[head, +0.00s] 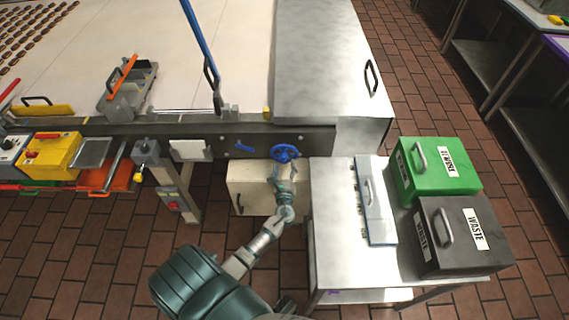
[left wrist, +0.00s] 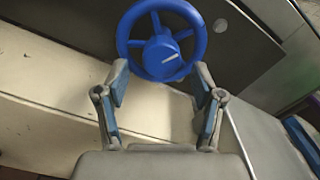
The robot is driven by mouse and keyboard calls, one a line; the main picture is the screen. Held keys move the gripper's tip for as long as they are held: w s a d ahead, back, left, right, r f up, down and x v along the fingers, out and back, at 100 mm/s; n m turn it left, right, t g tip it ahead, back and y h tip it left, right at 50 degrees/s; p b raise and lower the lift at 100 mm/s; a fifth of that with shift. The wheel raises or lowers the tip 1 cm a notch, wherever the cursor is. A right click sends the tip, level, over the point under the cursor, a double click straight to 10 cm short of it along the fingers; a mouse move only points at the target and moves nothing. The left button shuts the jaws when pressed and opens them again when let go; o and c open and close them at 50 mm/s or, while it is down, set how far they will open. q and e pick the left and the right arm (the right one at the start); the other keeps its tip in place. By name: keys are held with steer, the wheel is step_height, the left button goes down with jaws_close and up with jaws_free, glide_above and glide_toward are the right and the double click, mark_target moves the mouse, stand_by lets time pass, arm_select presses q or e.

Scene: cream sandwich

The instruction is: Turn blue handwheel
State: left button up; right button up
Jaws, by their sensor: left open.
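The blue handwheel (head: 284,152) is mounted on the dark front rail of the conveyor machine in the head view. In the left wrist view the handwheel (left wrist: 161,40) shows its round rim, spokes and a hub with a white mark. My left gripper (head: 283,172) reaches up to the wheel from below. In the left wrist view the left gripper (left wrist: 160,82) is open, with its two fingers apart just below the wheel's lower rim. Nothing is between the fingers, and I cannot tell whether a fingertip touches the rim. My right gripper is not in view.
A cream box (head: 250,188) is under the rail. A metal table (head: 335,215) right of my arm bears a green bin (head: 437,168) and a dark waste bin (head: 462,235). A yellow device (head: 50,155) is at left. Brick floor is open at lower left.

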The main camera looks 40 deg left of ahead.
arm_select(q)
steer(key=v, duration=0.9)
steer(key=shift+s+d, duration=0.2)
steer(key=shift+w+f, duration=0.1)
steer(key=shift+f, duration=0.05)
